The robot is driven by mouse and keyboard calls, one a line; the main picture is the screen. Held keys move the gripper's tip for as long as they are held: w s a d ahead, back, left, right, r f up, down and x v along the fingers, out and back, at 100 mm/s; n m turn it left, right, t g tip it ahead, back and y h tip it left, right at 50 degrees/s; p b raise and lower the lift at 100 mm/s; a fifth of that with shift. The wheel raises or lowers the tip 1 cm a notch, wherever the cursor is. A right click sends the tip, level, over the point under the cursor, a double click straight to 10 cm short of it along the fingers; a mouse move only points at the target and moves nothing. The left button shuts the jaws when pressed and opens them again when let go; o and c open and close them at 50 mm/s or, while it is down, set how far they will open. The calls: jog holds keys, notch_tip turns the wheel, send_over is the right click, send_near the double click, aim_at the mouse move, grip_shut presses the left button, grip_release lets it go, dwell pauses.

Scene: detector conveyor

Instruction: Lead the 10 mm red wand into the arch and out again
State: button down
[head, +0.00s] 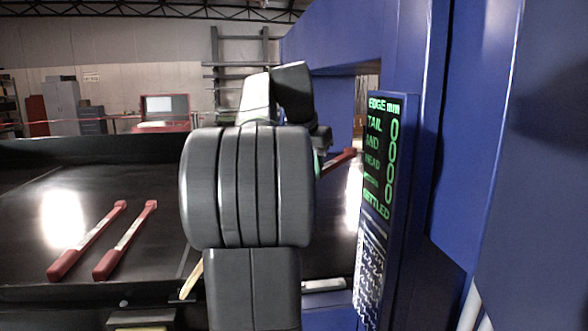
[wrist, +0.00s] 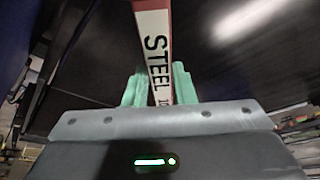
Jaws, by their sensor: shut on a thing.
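My gripper (wrist: 159,82) has green fingers, shut on a red wand (wrist: 152,22) with a white label. The label reads STEEL, and the characters after it are partly hidden between the fingers. In the head view my arm hides most of the gripper. The held wand's red end (head: 339,162) shows to the right of my arm, above the dark belt, pointing toward the blue arch (head: 410,45). I cannot tell whether its tip is inside the opening.
Two other red wands, one (head: 80,247) left of the other (head: 118,250), lie on the dark conveyor belt (head: 150,185). A display panel (head: 378,160) on the arch reads EDGE mm with zeros and SETTLED. The belt around the lying wands is clear.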

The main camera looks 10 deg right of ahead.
jog(key=d, duration=0.9)
jog(key=s+a, duration=0.1)
jog(key=a, duration=3.9)
jog(key=shift+a, duration=0.2)
